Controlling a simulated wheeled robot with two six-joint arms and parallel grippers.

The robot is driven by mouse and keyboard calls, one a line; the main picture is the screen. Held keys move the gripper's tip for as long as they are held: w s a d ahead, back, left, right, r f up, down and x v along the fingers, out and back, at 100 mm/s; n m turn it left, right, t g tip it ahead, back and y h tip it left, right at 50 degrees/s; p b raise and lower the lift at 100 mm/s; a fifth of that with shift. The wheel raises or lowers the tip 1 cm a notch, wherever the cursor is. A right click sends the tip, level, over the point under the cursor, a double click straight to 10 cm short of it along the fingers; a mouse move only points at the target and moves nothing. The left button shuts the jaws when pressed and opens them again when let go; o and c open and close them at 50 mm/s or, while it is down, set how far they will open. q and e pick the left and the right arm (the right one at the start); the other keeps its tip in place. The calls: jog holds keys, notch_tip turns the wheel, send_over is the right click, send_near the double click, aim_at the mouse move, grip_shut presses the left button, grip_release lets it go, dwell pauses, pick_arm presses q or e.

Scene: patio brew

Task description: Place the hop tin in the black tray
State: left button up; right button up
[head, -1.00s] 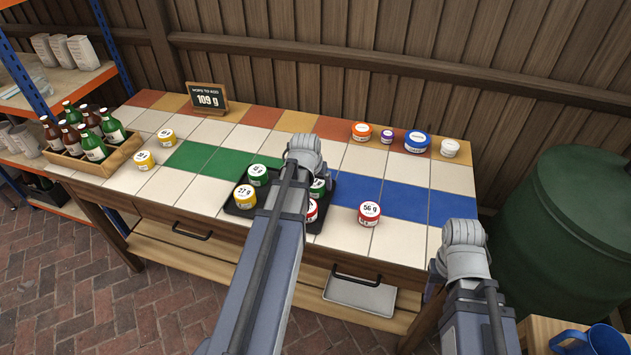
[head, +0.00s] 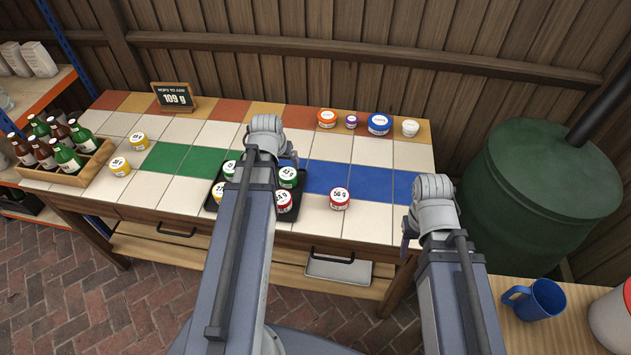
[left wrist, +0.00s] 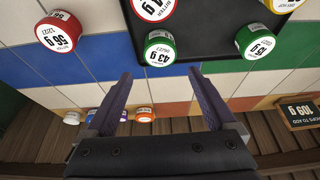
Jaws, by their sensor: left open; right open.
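The black tray (head: 297,211) lies on the tiled table; its bare floor shows in the left wrist view (left wrist: 203,30). It holds several tins: a green 43 g tin (head: 288,177), a red tin (head: 284,201), another green tin (head: 229,170) and a yellow tin (head: 218,191). A red 56 g tin (head: 340,198) stands on the tiles right of the tray. My left gripper (left wrist: 155,82) is open and empty, beyond the tray's back edge; the green 43 g tin (left wrist: 160,47) shows ahead of its fingertips. My right gripper (head: 404,243) is open by the table's front right; its fingers are mostly hidden.
Two yellow tins (head: 138,144) (head: 120,166) stand at the left, near a bottle crate (head: 84,174). A sign (head: 174,96) reads 109 g. Orange (head: 327,119), purple (head: 351,121), blue (head: 379,125) and white (head: 410,128) containers line the back right. White tiles between are free.

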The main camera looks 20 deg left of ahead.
pick_arm(q)
jog(key=s+d+m+g, duration=0.2)
jog(key=s+d, duration=0.4)
jog(key=d, duration=0.8)
jog(key=s+d+f+m+g, duration=0.1)
jog(key=s+d+m, duration=0.3)
jog(key=d, duration=1.1)
jog(key=shift+s+d+f+m+g, duration=0.2)
jog(key=shift+s+f+m+g, duration=0.1)
jog(key=shift+s+g, duration=0.7)
